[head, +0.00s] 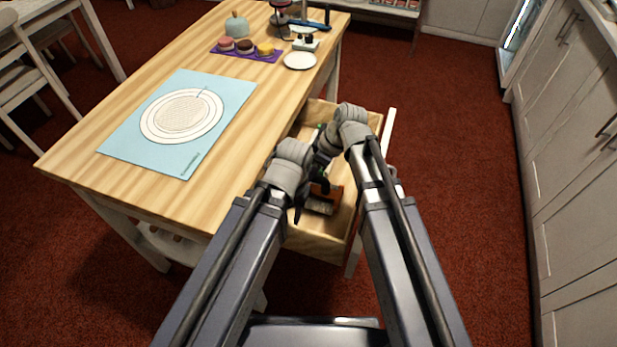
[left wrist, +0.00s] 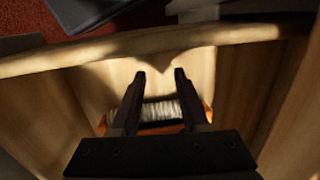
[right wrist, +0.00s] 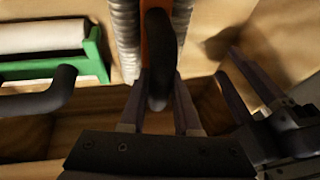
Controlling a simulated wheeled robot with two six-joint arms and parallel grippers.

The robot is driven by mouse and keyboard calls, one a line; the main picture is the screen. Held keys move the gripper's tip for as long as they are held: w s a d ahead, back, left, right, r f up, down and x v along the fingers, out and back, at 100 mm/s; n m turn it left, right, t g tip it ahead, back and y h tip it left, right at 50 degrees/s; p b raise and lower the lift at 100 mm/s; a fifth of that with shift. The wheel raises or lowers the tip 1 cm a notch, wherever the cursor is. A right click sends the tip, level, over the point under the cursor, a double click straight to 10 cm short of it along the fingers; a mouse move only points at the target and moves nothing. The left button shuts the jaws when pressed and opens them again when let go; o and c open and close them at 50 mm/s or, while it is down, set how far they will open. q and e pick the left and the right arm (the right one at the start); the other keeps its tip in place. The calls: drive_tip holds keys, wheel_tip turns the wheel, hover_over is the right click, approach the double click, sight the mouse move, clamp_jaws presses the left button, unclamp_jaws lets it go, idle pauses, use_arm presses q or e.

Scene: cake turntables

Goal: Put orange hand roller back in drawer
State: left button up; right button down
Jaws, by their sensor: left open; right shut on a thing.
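The orange hand roller (head: 331,190) has a ribbed grey cylinder, an orange frame and a black handle. It is inside the open drawer's outline in the head view, and low between the drawer walls in the left wrist view (left wrist: 160,112). My right gripper (right wrist: 160,88) is shut on its black handle (right wrist: 160,60). My left gripper (left wrist: 163,73) is open and empty above the roller. The open wooden drawer (head: 315,242) extends from the table's right side. My arms hide much of it. I cannot tell whether the roller touches the drawer floor.
A green roller (right wrist: 92,55) with a white cylinder and black handle lies beside the orange one. The wooden table (head: 225,180) carries a blue mat (head: 115,150), a purple tray (head: 222,52) of small cakes and a white plate (head: 300,61). Red floor is clear right of the drawer.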

drive_tip(key=shift+f, duration=0.1)
use_arm(q)
drive_tip(key=shift+s+f+b, duration=0.1)
drive_tip(key=shift+f+b, duration=0.5)
drive_tip(key=shift+b, duration=0.1)
use_arm(e)
drive_tip(key=shift+s+f, duration=0.1)
drive_tip(key=shift+f, duration=0.45)
drive_tip(key=c, duration=0.8)
unclamp_jaws()
drive_tip(key=shift+o, duration=0.9)
drive_tip(key=shift+r, duration=0.1)
